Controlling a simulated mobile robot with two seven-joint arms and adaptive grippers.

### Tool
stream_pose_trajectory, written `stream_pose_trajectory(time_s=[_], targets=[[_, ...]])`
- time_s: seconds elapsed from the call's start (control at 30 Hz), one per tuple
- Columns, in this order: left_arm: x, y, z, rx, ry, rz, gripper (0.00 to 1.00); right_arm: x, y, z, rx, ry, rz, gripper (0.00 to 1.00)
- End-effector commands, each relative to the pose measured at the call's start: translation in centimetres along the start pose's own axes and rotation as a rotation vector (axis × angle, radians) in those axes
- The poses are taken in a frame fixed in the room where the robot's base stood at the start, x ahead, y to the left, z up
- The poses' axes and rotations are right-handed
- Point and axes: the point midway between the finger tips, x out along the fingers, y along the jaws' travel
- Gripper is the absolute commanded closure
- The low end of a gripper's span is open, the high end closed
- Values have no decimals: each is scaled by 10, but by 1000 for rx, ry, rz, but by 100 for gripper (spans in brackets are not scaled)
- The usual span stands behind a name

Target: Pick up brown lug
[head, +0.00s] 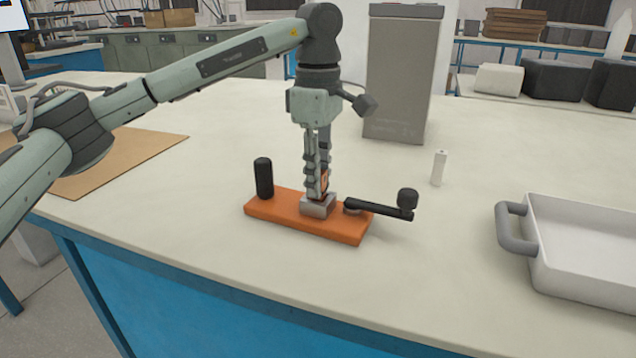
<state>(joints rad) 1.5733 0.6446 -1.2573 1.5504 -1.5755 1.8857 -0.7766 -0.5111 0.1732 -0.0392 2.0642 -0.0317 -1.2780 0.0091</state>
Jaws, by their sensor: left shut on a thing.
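My left gripper (317,190) points straight down over the orange base (268,209). It is shut on the brown lug (324,182), a small piece that shows between the fingers. The fingers hide most of the lug. The lug is just above or in the grey metal block (317,208) on the base; I cannot tell whether they touch. My right gripper is not in view.
A black post (263,178) stands on the base's left end. A black crank with a knob (407,198) reaches out right. A small white cylinder (439,167) stands behind. A white tray (590,240) is at right, a grey box (396,85) at back. The table front is clear.

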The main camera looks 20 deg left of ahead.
Motion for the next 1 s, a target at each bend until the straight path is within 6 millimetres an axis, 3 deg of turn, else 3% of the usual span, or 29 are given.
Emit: stream_pose_trajectory(time_s=[0.17, 0.33, 0.63, 0.8, 1.0], targets=[[-12, 0, 0, 0, 0, 2, 100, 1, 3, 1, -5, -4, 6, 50], [-40, 1, 1, 1, -2, 4, 100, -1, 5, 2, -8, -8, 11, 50], [-83, -44, -53, -4, 2, 6, 100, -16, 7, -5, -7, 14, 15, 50], [-100, -64, -74, -3, 1, 3, 100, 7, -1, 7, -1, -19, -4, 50], [-109, -75, -86, -1, 1, 1, 100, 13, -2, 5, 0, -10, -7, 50]])
